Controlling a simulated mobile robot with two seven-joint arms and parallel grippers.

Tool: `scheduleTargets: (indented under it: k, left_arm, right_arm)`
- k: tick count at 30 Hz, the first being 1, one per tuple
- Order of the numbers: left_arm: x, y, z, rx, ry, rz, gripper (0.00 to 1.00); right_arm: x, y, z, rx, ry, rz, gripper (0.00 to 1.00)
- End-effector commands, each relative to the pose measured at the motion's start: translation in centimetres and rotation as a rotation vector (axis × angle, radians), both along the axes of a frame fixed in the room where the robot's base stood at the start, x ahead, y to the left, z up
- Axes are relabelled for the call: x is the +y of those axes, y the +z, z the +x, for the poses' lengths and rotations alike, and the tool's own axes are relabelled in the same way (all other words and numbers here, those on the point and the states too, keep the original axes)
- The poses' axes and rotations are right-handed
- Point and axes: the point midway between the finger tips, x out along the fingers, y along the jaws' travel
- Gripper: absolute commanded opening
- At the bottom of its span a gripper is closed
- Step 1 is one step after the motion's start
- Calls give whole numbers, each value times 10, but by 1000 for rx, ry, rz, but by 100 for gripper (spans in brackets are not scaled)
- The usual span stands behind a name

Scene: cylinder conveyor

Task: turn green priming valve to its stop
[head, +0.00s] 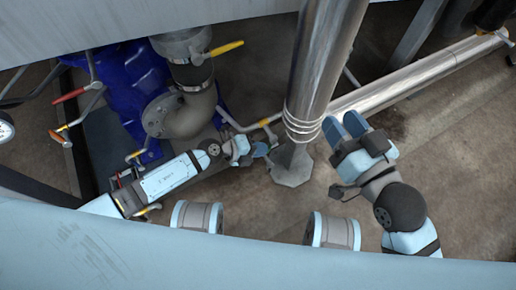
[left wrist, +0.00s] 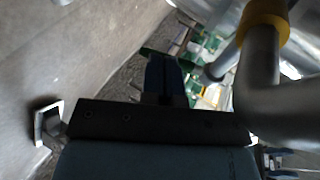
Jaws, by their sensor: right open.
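My left gripper (head: 259,149) reaches in from the left, just left of the foot of the shiny vertical column. In the left wrist view its dark blue finger part (left wrist: 165,78) shows beyond the black palm. A small green piece (left wrist: 149,51), possibly the green priming valve's handle, shows at the fingertips. I cannot tell whether the fingers touch or grip it. In the head view the valve is not clear, as the hand covers that spot. My right gripper (head: 346,126) is open and empty, right of the column.
The metal column (head: 322,60) stands between my grippers. Left are a grey pipe elbow (head: 190,112), a blue pump body (head: 122,88), a yellow lever (head: 226,48) and a red lever (head: 69,96). A shiny pipe (head: 420,75) runs to the upper right. A yellow-banded pipe (left wrist: 264,22) is close to my left wrist.

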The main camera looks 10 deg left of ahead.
Motion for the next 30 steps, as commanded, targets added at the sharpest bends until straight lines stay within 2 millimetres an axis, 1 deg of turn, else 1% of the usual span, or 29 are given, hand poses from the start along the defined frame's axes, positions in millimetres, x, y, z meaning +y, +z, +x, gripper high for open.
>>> scheduleTargets:
  k: [3,8,12,30]
  left_arm:
    - [-3,-7,1,-23,3,-43,0]
    - [-6,-9,3,-70,3,-105,0]
    - [-8,-9,6,-73,-1,-99,0]
    - [-11,-10,8,-72,1,-99,0]
  right_arm:
    - [0,-8,0,14,5,-8,40]
    - [1,-17,-1,36,13,-21,40]
    - [1,-21,-1,53,19,-30,40]
    - [1,-18,1,51,24,-34,40]
